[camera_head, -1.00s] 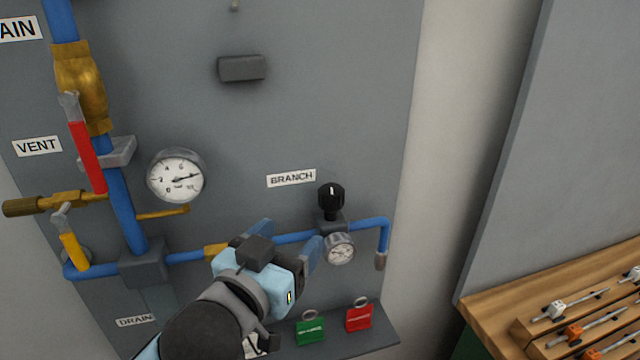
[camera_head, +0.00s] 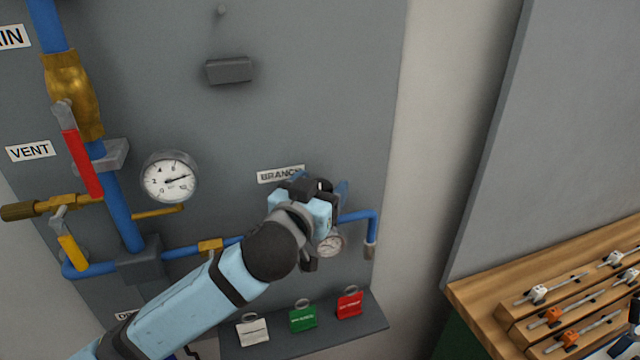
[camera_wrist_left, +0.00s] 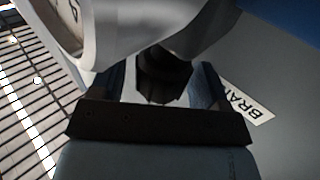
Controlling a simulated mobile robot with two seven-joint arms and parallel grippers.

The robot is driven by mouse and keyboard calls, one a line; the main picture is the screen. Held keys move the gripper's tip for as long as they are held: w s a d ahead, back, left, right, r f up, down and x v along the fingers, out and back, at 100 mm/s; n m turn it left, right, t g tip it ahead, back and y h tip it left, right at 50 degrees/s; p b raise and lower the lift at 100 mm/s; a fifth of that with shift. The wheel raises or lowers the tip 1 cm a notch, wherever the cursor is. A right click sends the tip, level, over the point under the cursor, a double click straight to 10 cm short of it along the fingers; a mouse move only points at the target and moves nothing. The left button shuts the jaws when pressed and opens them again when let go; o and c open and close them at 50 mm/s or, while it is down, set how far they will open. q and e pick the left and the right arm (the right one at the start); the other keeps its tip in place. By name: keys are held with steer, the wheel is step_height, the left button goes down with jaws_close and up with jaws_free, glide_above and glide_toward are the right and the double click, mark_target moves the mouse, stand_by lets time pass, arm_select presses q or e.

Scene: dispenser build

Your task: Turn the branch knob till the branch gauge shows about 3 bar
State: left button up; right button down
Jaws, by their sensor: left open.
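My left gripper (camera_head: 318,188) is at the branch knob, just below the BRANCH label (camera_head: 280,174), and hides most of the knob in the head view. In the left wrist view the black branch knob (camera_wrist_left: 163,75) sits between the two open fingers, with gaps at its sides. The branch gauge (camera_head: 330,243) is just below the gripper and partly covered; its needle is too small to read. A round dial, probably this gauge, shows in part at the wrist view's upper left (camera_wrist_left: 62,22). Light blue and dark parts, probably my right gripper, show at the lower right edge.
A larger gauge (camera_head: 170,177), a red lever (camera_head: 82,163) and a yellow lever (camera_head: 72,253) are on the left of the panel. White, green and red tags (camera_head: 302,318) stand on the ledge below. A wooden rack (camera_head: 540,300) is at right.

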arm_select(q)
steer(key=c, duration=0.9)
steer(key=m+g+h+p, duration=0.1)
steer(key=m+h+p, duration=0.1)
steer(key=h, duration=0.1)
steer(key=shift+a+r+g, duration=0.1)
steer(key=shift+g, duration=0.2)
steer(key=shift+m+g+h, duration=0.4)
steer(key=shift+m+h, duration=0.1)
steer(key=o, duration=0.9)
